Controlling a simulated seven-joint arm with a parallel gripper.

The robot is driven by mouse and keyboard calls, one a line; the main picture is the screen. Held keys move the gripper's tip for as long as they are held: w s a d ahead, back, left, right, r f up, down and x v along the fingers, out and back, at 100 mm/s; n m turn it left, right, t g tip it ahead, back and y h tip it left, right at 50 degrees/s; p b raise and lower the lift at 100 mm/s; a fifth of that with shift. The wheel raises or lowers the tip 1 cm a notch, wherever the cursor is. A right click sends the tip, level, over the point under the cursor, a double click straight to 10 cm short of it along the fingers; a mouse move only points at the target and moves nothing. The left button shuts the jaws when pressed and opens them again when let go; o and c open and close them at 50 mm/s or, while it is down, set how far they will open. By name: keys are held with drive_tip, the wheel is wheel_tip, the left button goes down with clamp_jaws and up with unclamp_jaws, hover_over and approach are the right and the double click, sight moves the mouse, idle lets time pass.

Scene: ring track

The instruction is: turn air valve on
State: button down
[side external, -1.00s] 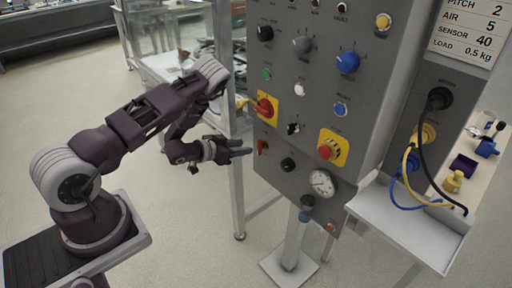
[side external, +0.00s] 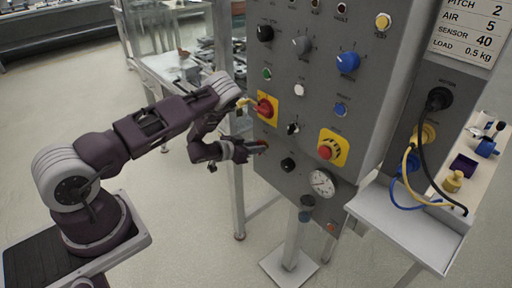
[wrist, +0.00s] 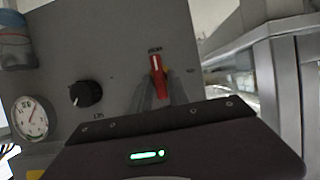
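The air valve is most likely the small red lever (wrist: 157,77) low on the grey panel, at the panel's lower left edge in the side view. In the wrist view the lever stands roughly upright, under a small label too blurred to read. My gripper (side external: 259,147) is at this lever and hides most of it in the side view. In the wrist view, my gripper's fingers (wrist: 160,88) lie on both sides of the lever. They look open around it; whether they touch it is unclear.
A black knob (side external: 288,165) and a pressure gauge (side external: 321,183) sit right of the valve. A red knob on a yellow plate (side external: 266,108) is just above my gripper, and a red button on yellow (side external: 327,151) is further right. A metal frame post (side external: 238,200) stands close behind.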

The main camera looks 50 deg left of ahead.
idle(0.3)
drive_tip(key=shift+d+f+m+t+y, duration=0.2)
drive_tip(key=shift+m+t+y, duration=0.3)
drive_tip(key=shift+m+y, duration=1.2)
drive_tip(key=shift+d+f+m+t+y, duration=0.25)
drive_tip(key=shift+m+t+y, duration=0.3)
drive_tip(key=shift+m, duration=2.2)
drive_tip(key=shift+d+f+m+t+y, duration=0.2)
drive_tip(key=shift+m+t+y, duration=0.25)
drive_tip(key=shift+m+y, duration=1.25)
drive_tip(key=shift+m+h, duration=0.55)
drive_tip(key=shift+m, duration=0.1)
drive_tip(key=c, duration=1.4)
unclamp_jaws()
drive_tip(key=shift+c, duration=0.2)
